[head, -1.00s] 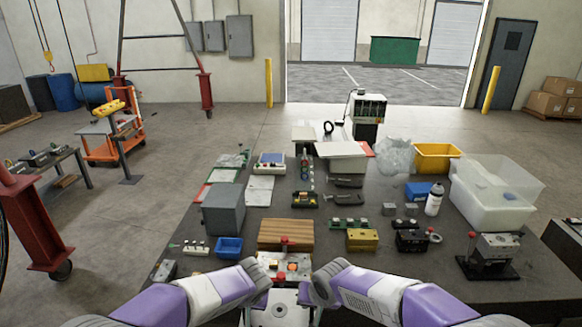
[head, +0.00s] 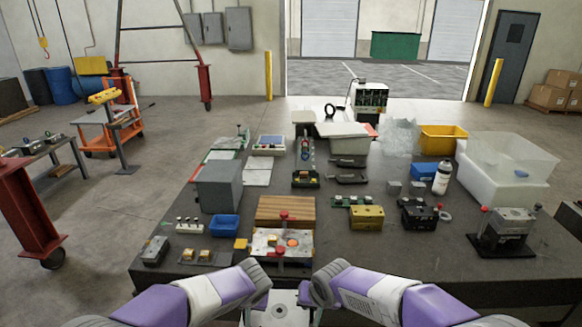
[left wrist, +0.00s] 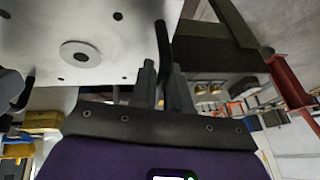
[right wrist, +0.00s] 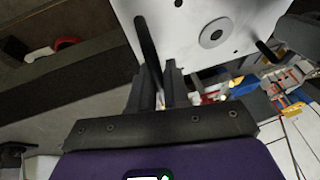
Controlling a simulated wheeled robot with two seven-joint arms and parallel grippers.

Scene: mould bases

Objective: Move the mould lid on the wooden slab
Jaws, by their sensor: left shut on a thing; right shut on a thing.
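The mould lid is a pale metal plate (head: 281,308) at the bottom of the head view, held between my two hands in front of the table edge. My left gripper (left wrist: 160,85) is shut on a dark rod of the lid. My right gripper (right wrist: 165,85) is shut on another dark rod at its other side. The lid's underside with a round disc shows in the left wrist view (left wrist: 40,25) and the right wrist view (right wrist: 185,40). The striped wooden slab (head: 285,210) lies on the table, bare on top. The open mould base (head: 268,251) stands just in front of it.
A grey box (head: 218,187) and a blue bin (head: 225,226) stand left of the slab. A yellow block (head: 367,218) and a dark mould (head: 420,217) stand right of it. Several small parts lie near the front left. The table front between base and right-hand mould (head: 508,232) is clear.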

